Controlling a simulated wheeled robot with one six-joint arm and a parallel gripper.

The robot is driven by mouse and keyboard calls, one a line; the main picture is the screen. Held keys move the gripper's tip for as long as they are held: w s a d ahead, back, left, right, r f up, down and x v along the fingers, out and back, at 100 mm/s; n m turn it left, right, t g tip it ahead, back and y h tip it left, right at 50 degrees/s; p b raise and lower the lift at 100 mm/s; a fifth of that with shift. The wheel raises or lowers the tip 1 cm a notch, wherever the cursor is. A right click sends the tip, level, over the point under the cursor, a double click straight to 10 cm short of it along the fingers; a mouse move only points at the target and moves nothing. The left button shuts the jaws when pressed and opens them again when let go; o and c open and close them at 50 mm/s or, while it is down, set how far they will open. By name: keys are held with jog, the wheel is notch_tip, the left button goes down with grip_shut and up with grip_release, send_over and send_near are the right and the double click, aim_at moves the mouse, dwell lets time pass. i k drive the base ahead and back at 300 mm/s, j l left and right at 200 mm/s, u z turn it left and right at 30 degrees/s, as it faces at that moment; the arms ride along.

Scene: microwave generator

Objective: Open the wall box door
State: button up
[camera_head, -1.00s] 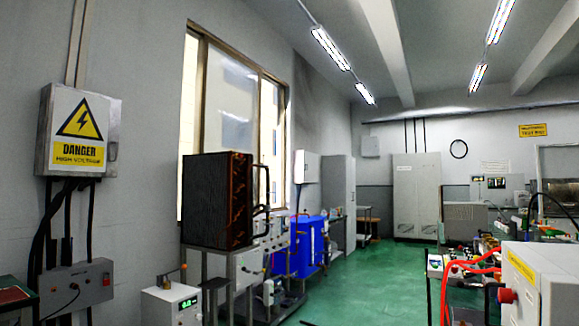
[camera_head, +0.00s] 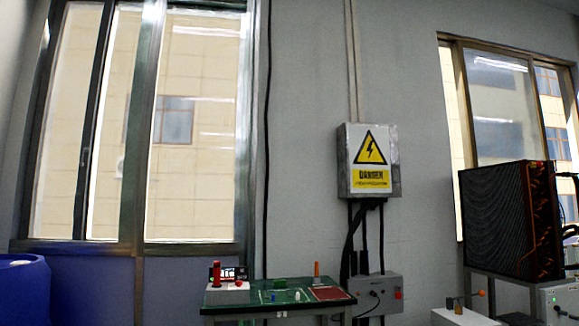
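The wall box (camera_head: 369,161) is a grey metal box on the wall, right of the picture's middle. Its front door carries a yellow danger sign with a lightning triangle, and the door is shut. A small latch or handle seems to sit on its right side, too small to tell clearly. Black cables run down from its underside. My gripper is not in view.
A green-topped table (camera_head: 276,297) with small parts stands below left of the wall box. A grey control box (camera_head: 378,293) is on the wall under it. A dark radiator-like unit (camera_head: 508,220) stands right. A blue barrel (camera_head: 24,287) is at far left.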

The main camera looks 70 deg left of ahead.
aim_at(374, 165)
jog(key=u, duration=1.75)
jog(key=i+u, duration=0.15)
jog(key=i+l+u, duration=0.1)
jog(key=i, duration=1.65)
